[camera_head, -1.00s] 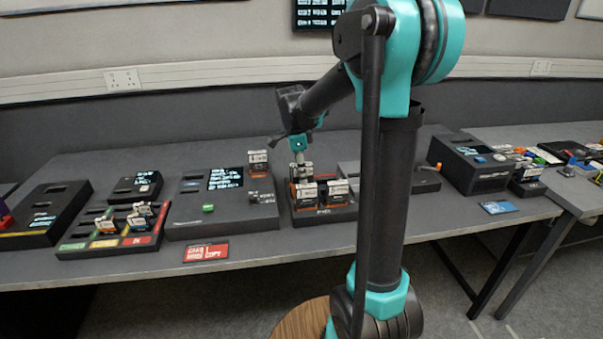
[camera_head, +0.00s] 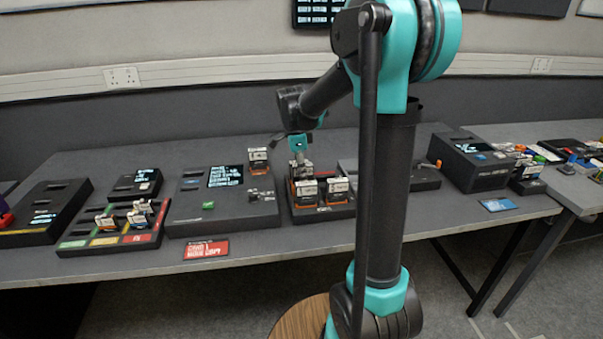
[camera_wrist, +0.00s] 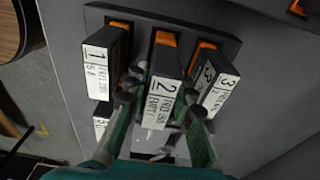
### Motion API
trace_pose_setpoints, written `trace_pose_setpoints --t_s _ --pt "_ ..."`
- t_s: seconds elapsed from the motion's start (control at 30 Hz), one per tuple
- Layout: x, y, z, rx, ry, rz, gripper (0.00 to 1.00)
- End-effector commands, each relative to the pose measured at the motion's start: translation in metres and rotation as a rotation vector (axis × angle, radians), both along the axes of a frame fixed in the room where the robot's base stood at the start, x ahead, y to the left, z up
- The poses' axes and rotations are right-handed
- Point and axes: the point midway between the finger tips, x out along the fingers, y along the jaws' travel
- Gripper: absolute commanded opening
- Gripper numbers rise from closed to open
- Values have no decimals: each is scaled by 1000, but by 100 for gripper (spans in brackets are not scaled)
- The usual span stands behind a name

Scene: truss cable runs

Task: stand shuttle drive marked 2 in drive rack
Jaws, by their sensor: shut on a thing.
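The drive marked 2 (camera_wrist: 158,98) is a dark block with an orange end and a white label, between my gripper's fingers in the wrist view. My gripper (camera_wrist: 160,112) is shut on it. The drive rack (camera_wrist: 208,22) is a dark tray under it. The drive marked 1 (camera_wrist: 104,62) is to its left and the drive marked 3 (camera_wrist: 211,84) to its right. In the head view my gripper (camera_head: 299,168) is over the rear left of the drive rack (camera_head: 325,212). I cannot tell whether drive 2 is fully seated.
Two drives (camera_head: 306,190) (camera_head: 338,188) stand at the rack's front. A dark console (camera_head: 222,212) with a screen and one upright drive (camera_head: 258,160) is to the left. A striped tray (camera_head: 110,240) is farther left. A red card (camera_head: 206,249) lies in front.

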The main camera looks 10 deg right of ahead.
Motion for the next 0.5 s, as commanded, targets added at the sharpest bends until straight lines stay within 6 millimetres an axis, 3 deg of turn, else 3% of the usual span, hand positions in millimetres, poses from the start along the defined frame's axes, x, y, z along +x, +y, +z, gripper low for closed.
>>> trace_pose_setpoints --t_s 0.5 --pt "0 0 -5 0 0 0 0"
